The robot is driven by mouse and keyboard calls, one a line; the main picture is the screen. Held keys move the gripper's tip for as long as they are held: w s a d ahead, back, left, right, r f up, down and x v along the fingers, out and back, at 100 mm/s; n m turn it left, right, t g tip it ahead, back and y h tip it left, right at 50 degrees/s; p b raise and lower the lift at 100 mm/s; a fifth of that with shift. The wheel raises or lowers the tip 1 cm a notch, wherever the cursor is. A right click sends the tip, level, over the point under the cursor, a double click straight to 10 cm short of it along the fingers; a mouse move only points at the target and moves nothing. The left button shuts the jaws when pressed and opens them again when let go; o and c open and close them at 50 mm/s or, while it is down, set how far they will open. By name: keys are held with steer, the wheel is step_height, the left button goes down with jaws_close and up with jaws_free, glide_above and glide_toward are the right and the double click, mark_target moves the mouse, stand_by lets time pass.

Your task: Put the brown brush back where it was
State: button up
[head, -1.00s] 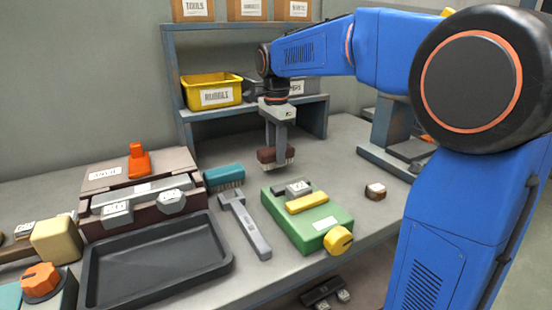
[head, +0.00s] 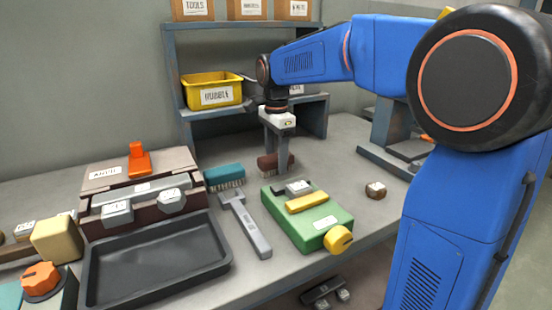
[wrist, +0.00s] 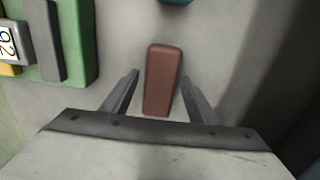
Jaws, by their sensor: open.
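The brown brush (head: 268,166) rests on the bench behind the green box, to the right of the teal brush (head: 224,176). In the wrist view the brown brush (wrist: 164,80) lies between the two fingers, with a gap on each side. My gripper (head: 279,170) is open and reaches down around the brush from above. In the wrist view my gripper (wrist: 160,95) shows both fingertips apart from the brush. The brush's bristles are partly hidden behind a finger in the head view.
The green box (head: 320,224) with a yellow knob stands just in front. A grey hammer-like tool (head: 246,226), a black tray (head: 155,262) and a brown case (head: 130,170) are to the left. A shelf with a yellow bin (head: 212,92) stands behind. A small brown block (head: 376,191) lies to the right.

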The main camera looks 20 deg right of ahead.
mark_target(276, 156)
step_height(276, 156, up, 12)
stand_by(0.6)
steer(key=shift+s+r, duration=0.1)
